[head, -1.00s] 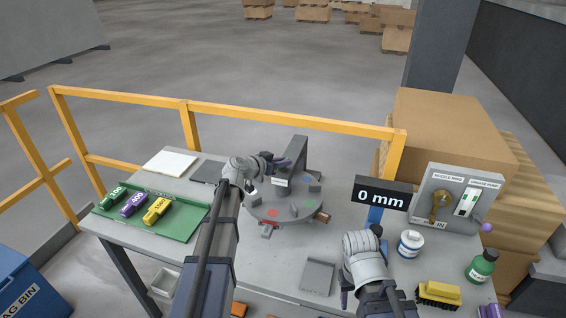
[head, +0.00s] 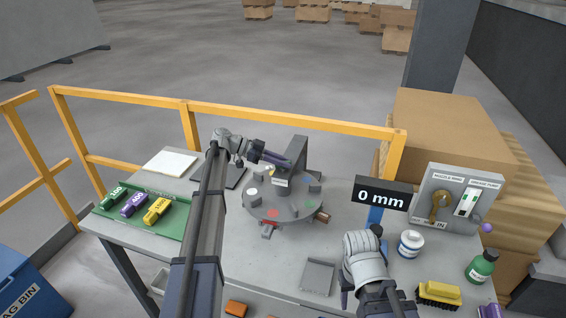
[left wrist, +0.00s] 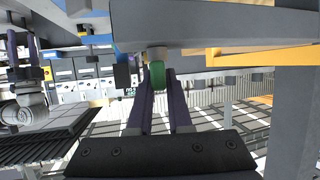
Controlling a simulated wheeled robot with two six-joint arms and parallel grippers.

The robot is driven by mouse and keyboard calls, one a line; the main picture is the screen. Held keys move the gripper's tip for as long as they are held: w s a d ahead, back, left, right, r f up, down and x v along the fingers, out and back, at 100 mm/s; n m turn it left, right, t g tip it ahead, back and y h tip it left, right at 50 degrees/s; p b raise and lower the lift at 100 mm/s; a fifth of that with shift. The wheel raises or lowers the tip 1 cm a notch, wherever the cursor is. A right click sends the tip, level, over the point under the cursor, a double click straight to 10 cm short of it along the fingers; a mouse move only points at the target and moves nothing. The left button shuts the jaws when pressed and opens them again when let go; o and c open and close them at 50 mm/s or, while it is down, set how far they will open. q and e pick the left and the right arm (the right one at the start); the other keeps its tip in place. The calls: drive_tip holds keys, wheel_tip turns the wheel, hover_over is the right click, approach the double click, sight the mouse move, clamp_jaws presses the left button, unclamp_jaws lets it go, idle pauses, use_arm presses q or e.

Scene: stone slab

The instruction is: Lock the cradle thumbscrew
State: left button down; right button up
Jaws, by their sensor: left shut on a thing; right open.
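My left gripper (head: 286,163) reaches from the left over the round grey cradle plate (head: 262,213), with its fingers at the upright grey block (head: 298,152). In the left wrist view its two purple fingers (left wrist: 158,82) are closed around a green knob (left wrist: 157,74) on a short grey stem. I cannot tell from the frames whether this knob is the thumbscrew; the head view hides it behind the fingers. The plate carries coloured dots and small grey blocks. My right gripper (head: 346,292) is low at the front right, open and empty, its fingers partly hidden by its wrist.
A display reading 0 mm (head: 382,195) stands right of the plate. A control panel (head: 457,200), white jar (head: 411,245), green bottle (head: 482,267) and yellow brush (head: 439,290) fill the right side. A green tray (head: 178,228) with labelled tools lies left. A yellow rail (head: 290,122) runs behind.

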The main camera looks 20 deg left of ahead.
use_arm(q)
drive_tip(key=shift+f+m+g, duration=0.15)
drive_tip(key=shift+m+g, duration=1.15)
drive_tip(key=shift+g, duration=0.2)
drive_tip(key=shift+s+d+g, duration=0.1)
drive_tip(key=shift+g, duration=0.2)
drive_tip(key=c, duration=0.8)
unclamp_jaws()
drive_tip(key=shift+c, duration=0.2)
drive_tip(key=p+v, duration=0.3)
drive_tip(key=v, duration=0.5)
